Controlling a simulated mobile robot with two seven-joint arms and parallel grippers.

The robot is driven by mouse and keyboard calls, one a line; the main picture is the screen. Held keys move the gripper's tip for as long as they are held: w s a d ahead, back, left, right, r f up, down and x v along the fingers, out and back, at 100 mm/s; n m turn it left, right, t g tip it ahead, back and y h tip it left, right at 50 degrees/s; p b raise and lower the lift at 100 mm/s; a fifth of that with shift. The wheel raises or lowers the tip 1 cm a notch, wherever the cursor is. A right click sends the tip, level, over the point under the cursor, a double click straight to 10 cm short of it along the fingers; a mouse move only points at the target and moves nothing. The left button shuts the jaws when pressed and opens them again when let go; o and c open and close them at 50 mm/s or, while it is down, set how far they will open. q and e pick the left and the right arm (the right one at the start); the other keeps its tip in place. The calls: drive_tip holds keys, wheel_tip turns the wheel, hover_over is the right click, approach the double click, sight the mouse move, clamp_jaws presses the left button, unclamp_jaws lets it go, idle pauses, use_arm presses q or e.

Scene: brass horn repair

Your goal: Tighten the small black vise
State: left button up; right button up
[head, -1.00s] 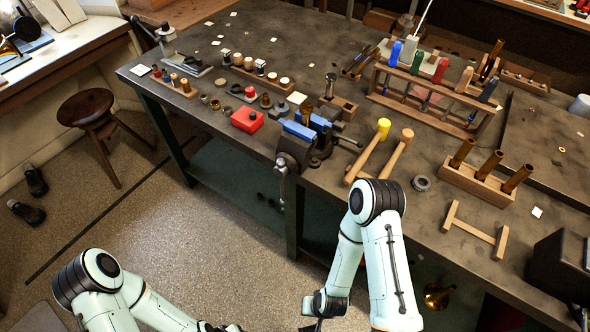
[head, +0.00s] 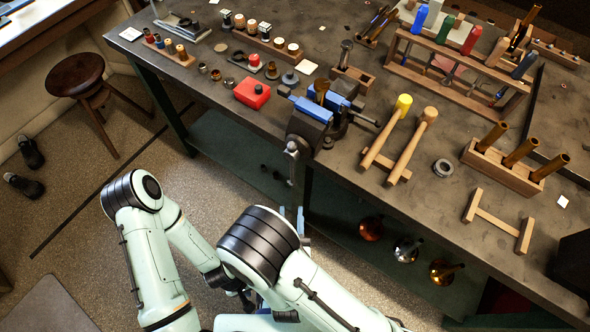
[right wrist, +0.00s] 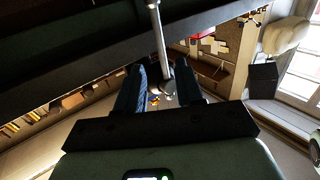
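The small black vise (head: 307,127) with blue jaws sits at the front edge of the workbench (head: 225,125). A brown cylindrical piece (head: 321,86) stands at its jaws. Its metal handle (head: 291,165) hangs down over the bench front. My right gripper (head: 292,213) is below the handle in the head view, fingers pointing up. In the right wrist view, its two dark fingers (right wrist: 160,82) are apart, and the handle bar (right wrist: 158,40) with its round end shows in the gap; contact cannot be told. My left gripper is mostly hidden behind my right arm.
A red box (head: 252,93) sits left of the vise, and two mallets (head: 398,140) lie right of it. Brass and silver bell-shaped pieces (head: 405,250) are on the lower shelf. A stool (head: 80,80) stands at left; the floor before the bench is open.

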drive_tip(key=b, duration=0.7)
approach(293, 176)
drive_tip(key=w, duration=0.3)
drive_tip(key=w+p, duration=0.1)
drive_tip(key=w, duration=0.5)
drive_tip(key=shift+w+r, duration=0.1)
drive_tip(key=shift+r, duration=0.1)
drive_tip(key=shift+w+d+p, duration=0.1)
drive_tip(key=shift+w+p, duration=0.25)
drive_tip(key=shift+w, duration=0.5)
use_arm(q)
wheel_tip(293, 176, down, 6)
drive_tip(key=s, duration=0.2)
drive_tip(key=shift+s, duration=0.15)
drive_tip(key=shift+f, duration=0.1)
use_arm(e)
drive_tip(key=shift+f, duration=0.1)
clamp_jaws()
